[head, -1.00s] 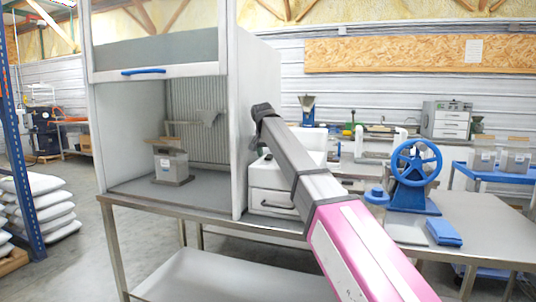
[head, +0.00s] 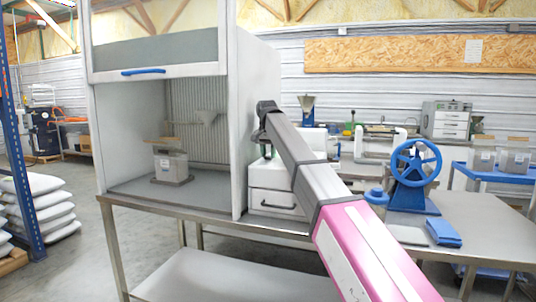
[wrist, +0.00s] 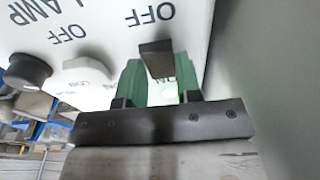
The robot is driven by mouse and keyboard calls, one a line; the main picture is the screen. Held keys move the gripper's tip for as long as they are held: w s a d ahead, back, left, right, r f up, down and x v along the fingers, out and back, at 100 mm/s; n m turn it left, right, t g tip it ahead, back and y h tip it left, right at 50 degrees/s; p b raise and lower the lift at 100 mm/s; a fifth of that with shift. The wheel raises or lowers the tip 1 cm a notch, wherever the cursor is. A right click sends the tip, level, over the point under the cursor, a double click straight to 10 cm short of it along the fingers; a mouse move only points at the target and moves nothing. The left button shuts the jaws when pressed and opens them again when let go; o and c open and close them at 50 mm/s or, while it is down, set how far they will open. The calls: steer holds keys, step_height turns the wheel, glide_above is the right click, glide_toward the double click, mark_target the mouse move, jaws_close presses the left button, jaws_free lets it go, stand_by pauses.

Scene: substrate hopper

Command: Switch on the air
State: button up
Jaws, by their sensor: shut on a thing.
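In the wrist view a white switch panel (wrist: 100,25) carries OFF and ON marks and the word LAMP. A dark switch handle (wrist: 156,58) sits below the right-hand OFF mark, close to the panel's right edge. My gripper (wrist: 160,82) has its green fingers on either side of this handle and is shut on it. An ON mark shows partly between the fingers. No label naming this switch is in view. In the head view my arm reaches to the right side of the hood (head: 160,70), and the fingers are hidden there.
Left of the held handle are a pale switch (wrist: 88,70) and a round black knob (wrist: 28,72). A grey surface stands close at the right. In the head view a white drawer unit (head: 275,203) is beside the hood, and a blue handwheel device (head: 414,165) stands further right.

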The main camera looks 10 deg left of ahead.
steer(key=shift+w+g, duration=0.15)
steer(key=shift+g, duration=0.65)
steer(key=o, duration=0.9)
